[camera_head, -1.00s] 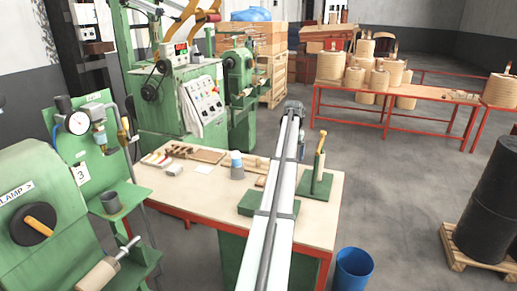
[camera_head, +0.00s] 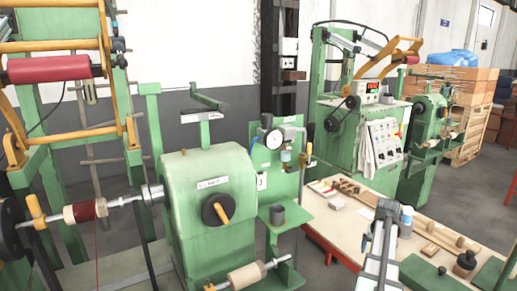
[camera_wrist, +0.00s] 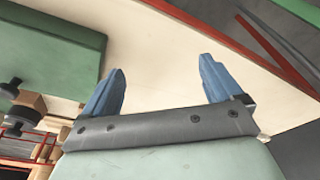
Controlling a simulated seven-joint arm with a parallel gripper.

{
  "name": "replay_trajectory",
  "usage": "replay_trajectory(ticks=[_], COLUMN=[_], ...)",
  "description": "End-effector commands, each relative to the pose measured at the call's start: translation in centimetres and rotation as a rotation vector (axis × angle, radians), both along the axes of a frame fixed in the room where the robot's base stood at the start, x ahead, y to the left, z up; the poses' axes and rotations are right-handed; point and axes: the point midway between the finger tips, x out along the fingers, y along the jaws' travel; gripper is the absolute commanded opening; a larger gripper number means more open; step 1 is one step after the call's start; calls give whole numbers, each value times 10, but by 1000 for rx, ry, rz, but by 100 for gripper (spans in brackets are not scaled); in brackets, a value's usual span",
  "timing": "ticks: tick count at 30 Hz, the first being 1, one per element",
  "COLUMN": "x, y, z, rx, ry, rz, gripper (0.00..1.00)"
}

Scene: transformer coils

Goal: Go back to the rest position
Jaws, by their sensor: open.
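My gripper (camera_wrist: 162,65) is open in the wrist view. Its two blue fingers stand wide apart with nothing between them. The pale worktable (camera_wrist: 165,48) with its red edge lies beyond the fingers. A green block (camera_wrist: 50,50) lies on that table at the upper left.
A green winding machine (camera_head: 205,215) with a black dial stands left of the table. A panel with a gauge (camera_head: 273,139) rises beside it. A green control machine (camera_head: 350,130) stands behind.

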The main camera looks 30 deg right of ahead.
Motion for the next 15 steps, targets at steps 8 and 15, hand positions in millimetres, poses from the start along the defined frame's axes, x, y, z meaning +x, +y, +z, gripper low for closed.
replay_trajectory(ticks=[8,15], x=[42,66], y=[104,131], z=[-54,-122], rx=[-8,92], ry=[-21,-26], rz=[165,105], gripper=[93,93])
